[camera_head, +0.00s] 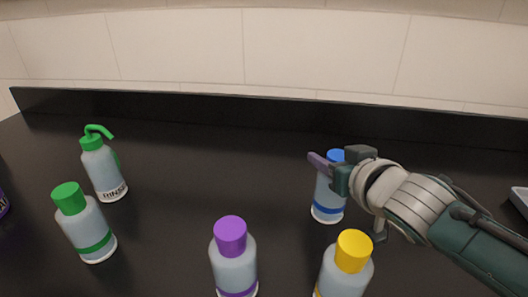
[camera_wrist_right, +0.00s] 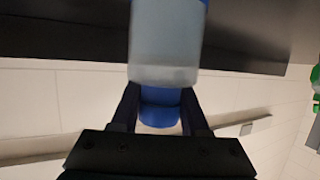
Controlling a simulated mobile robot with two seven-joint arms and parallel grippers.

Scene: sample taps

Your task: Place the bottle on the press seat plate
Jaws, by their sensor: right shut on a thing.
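A translucent bottle with a blue cap and a blue band (camera_head: 328,197) is upright on or just over the dark counter, right of centre. My right gripper (camera_head: 337,163) is shut on it near the cap, one finger at each side. The right wrist view shows the bottle body (camera_wrist_right: 165,45) upside down, with the blue cap (camera_wrist_right: 160,118) between the fingers. I cannot tell whether its base touches the counter. No press seat plate can be clearly made out. My left gripper is not in view.
A purple-capped bottle (camera_head: 233,262) and a yellow-capped bottle (camera_head: 346,270) stand in front. A green-capped bottle (camera_head: 88,232) and a green-topped rinse bottle (camera_head: 104,170) stand at left. A grey object (camera_head: 520,200) shows at the right edge. The middle counter is clear.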

